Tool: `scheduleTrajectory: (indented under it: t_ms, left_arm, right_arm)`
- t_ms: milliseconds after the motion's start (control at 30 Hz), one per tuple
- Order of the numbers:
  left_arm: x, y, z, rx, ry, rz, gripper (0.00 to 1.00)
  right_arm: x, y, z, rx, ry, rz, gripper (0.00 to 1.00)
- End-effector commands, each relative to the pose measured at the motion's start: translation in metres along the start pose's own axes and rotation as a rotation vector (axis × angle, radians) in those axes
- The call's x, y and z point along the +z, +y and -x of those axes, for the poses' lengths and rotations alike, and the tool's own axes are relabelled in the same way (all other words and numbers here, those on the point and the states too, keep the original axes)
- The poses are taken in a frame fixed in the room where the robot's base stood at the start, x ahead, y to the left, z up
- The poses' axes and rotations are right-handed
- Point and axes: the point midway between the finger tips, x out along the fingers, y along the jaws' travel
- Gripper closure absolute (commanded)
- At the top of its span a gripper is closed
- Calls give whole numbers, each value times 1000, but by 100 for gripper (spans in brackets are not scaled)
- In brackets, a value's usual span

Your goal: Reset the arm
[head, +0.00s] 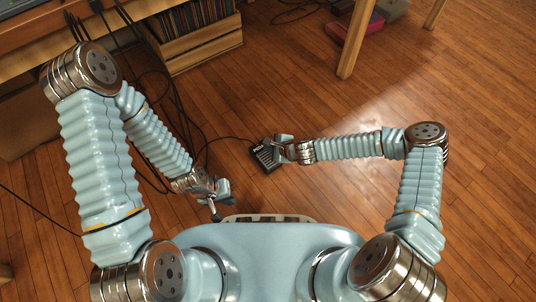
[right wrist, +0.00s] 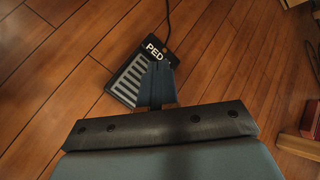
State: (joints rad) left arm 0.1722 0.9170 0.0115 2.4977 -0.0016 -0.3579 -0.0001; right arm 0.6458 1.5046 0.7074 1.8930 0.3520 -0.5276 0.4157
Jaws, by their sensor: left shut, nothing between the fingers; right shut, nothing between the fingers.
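My left gripper (head: 218,198) is shut and empty, low in the head view, just left of the front of my body. My right gripper (head: 279,147) is shut and empty near the middle of the head view. In the right wrist view its closed fingers (right wrist: 157,84) overlap part of a black foot pedal with pale ribs and the letters "PED" (right wrist: 130,77). The pedal (head: 264,156) lies on the wooden floor. I cannot tell how far above the pedal the fingers are.
A wooden desk (head: 50,52) with hanging black cables stands at the upper left. A crate of records (head: 200,50) is beside it. A wooden leg (head: 356,38) and a red case (head: 352,30) are at the upper right. The floor (head: 490,130) at right is clear.

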Motion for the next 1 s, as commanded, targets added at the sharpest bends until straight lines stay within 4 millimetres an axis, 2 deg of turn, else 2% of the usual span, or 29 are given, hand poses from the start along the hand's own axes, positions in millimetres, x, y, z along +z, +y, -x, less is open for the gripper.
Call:
scheduleTrajectory:
  t_ms: [500,567,667,733,800,900,1000]
  left_arm:
    - [2,0,-1,1,-10,-2,100]
    - [3,4,9,1,-16,-3,100]
    - [3,15,35,1,-15,-5,100]
    - [3,24,56,2,-15,-7,100]
    - [3,31,74,3,-15,-10,100]
    - [4,39,91,3,-17,-12,100]
    - [4,43,102,3,-18,-14,100]
  right_arm:
    - [0,0,0,0,0,0,100]
    - [10,4,12,21,-6,69,100]
    - [32,26,53,111,-26,332,100]
    - [42,47,96,205,-44,578,100]
    - [42,65,142,298,-63,796,100]
    - [37,80,199,407,-89,1025,100]
    - [32,88,242,485,-109,1166,100]
